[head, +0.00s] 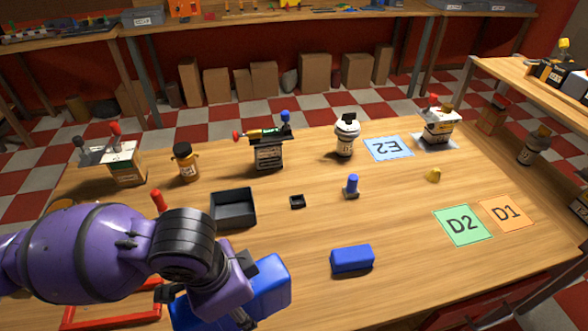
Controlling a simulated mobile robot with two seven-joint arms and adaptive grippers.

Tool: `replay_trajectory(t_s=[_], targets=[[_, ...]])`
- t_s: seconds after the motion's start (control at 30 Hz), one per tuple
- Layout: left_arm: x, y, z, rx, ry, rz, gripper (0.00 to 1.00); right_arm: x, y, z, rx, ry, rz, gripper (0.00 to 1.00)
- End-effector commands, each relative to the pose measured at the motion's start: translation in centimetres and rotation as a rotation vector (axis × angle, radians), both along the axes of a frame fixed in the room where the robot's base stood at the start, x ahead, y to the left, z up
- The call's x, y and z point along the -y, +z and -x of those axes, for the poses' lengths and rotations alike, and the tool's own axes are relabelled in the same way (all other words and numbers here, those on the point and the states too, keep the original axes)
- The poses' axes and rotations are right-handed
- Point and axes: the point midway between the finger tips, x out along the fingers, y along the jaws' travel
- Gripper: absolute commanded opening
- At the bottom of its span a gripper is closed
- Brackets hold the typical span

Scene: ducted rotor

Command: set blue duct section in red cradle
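A large blue piece (272,288), which looks like the blue duct section, is at the bottom left of the head view, partly hidden by my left arm. My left gripper (247,291) is at this piece, with dark finger parts seen against it. Whether the fingers are closed on it cannot be told. A red frame (95,325), which looks like the red cradle, lies on the table to the left of the blue piece, mostly hidden under my arm and cut by the picture edge. My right gripper is not in view.
A smaller blue block (352,259) lies right of the blue piece. Bottles and devices line the far edge. Flat mats D2 (462,225) and D1 (506,213) lie right.

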Motion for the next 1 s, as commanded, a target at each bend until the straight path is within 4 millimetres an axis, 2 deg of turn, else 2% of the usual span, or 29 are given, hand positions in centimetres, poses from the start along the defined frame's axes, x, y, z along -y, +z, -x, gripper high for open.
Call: replay_trajectory(t_s=[0.17,0.27,0.4,0.5,0.7,1.0], targets=[[-1.6,1.1,-2.3,0.001,0.304,0.000,0.16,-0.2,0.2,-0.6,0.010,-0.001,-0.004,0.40],[-2.7,2.4,-4.4,0.003,0.527,0.002,0.16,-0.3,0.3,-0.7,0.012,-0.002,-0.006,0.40],[-4.3,5.0,-7.6,0.003,0.833,0.005,0.16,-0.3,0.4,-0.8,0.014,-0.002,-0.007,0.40],[-5.3,7.0,-9.7,0.003,0.976,0.006,0.16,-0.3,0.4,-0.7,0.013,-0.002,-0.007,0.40],[-5.6,8.9,-11.4,-0.003,1.013,0.003,0.16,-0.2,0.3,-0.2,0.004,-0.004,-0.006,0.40],[-5.6,9.0,-11.4,-0.002,1.011,0.002,0.16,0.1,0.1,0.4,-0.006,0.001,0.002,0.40]])
